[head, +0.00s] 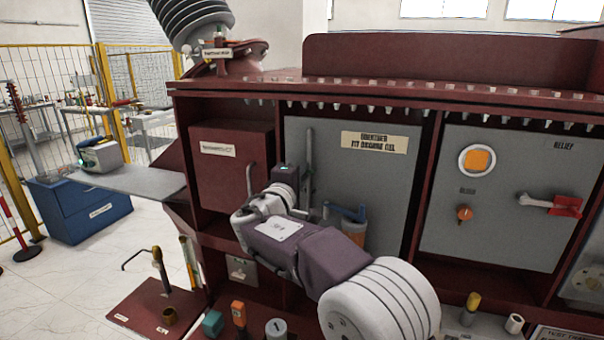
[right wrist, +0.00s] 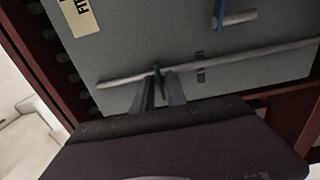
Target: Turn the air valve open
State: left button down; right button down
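A small green handle (right wrist: 159,80) stands on a thin grey pipe in the right wrist view; I take it for the air valve's handle. The pipe (head: 309,145) stands upright on the grey panel in the head view. My right gripper (right wrist: 160,80) has one finger on each side of the handle, with its tips close to the pipe. I cannot tell whether the fingers press on the handle. In the head view my right gripper (head: 306,183) is partly hidden by its own wrist. My left gripper is not in view.
A blue lever (head: 344,212) above an orange-brown cup (head: 354,230) is just right of my gripper. A red handle (head: 565,205) and an orange knob (head: 465,213) are on the right panel (head: 500,235). A dark red box (head: 231,170) stands left of the pipe.

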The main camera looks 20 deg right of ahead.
jog(key=shift+f, duration=0.1)
jog(key=n+p, duration=0.4)
jog(key=n, duration=1.3)
jog(key=shift+n, duration=0.4)
jog(key=shift+p, duration=0.3)
dwell(0.3)
jog(key=c, duration=1.6)
grip_release()
